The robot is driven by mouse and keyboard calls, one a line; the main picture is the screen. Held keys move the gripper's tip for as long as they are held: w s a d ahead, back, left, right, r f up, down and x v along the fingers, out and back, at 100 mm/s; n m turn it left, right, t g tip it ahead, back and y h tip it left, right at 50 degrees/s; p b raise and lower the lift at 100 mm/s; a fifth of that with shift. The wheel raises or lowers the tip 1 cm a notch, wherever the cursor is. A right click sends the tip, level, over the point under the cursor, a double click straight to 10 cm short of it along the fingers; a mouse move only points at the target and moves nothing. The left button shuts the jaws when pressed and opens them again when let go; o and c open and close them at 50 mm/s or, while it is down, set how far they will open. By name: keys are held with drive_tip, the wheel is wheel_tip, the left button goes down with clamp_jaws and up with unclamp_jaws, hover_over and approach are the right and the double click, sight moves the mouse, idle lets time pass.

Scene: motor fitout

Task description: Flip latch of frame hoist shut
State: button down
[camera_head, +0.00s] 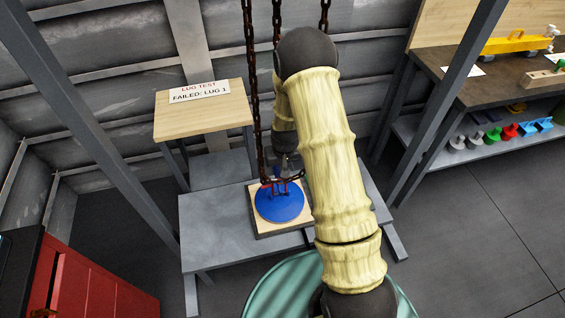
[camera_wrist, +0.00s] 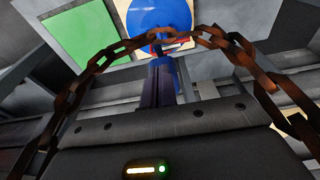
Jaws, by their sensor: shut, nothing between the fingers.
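The frame hoist shows as rusty chains (camera_head: 252,75) hanging down to a blue disc (camera_head: 283,202) on a square wooden board. Small red parts (camera_head: 277,184) stand over the disc, where the chain ends; I cannot tell the latch or its position apart at this size. My gripper (camera_head: 284,168) points down just above these parts, with its tips partly hidden by chain. In the wrist view my shut, empty fingers (camera_wrist: 163,68) reach towards a red part (camera_wrist: 157,48) in front of the blue disc (camera_wrist: 160,14). Whether they touch it is unclear.
The chain (camera_wrist: 215,38) loops closely around my fingers in the wrist view. The disc's board rests on a grey bench (camera_head: 215,240). A wooden stand (camera_head: 203,118) with a "LUG TEST FAILED: LUG 1" sign is behind left. Grey posts (camera_head: 90,120) flank the bench; a red cabinet (camera_head: 85,285) is front left.

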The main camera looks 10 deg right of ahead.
sight(281, 179)
drive_tip(key=f, duration=0.3)
drive_tip(key=w+f, duration=0.1)
drive_tip(key=f, duration=0.2)
drive_tip(key=shift+w+f, duration=0.1)
drive_tip(key=shift+f, duration=0.1)
